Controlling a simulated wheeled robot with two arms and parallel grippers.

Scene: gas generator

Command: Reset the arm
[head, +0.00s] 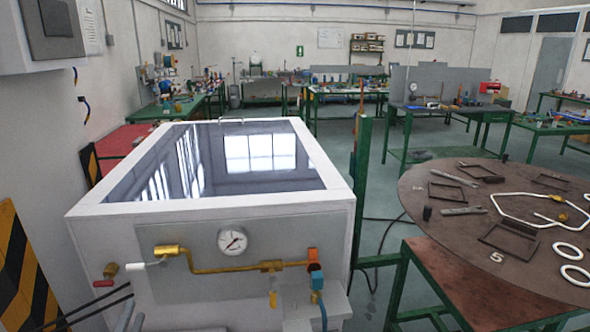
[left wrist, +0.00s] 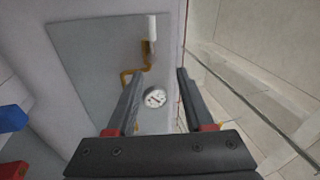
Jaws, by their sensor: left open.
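The gas generator is a white box (head: 90,230) with a glossy dark top, in the left half of the head view. Its front panel carries a round pressure gauge (head: 232,240), a brass pipe (head: 205,268), a white-handled valve (head: 140,265) and an orange and blue valve (head: 315,268). My right gripper is out of view.
A round brown table (head: 440,240) at right holds tools, dark frames and white rings. A green post (head: 361,170) stands beside the box. A red-handled valve (head: 104,277) sticks out at the box's lower left. Green workbenches (head: 345,92) stand farther back.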

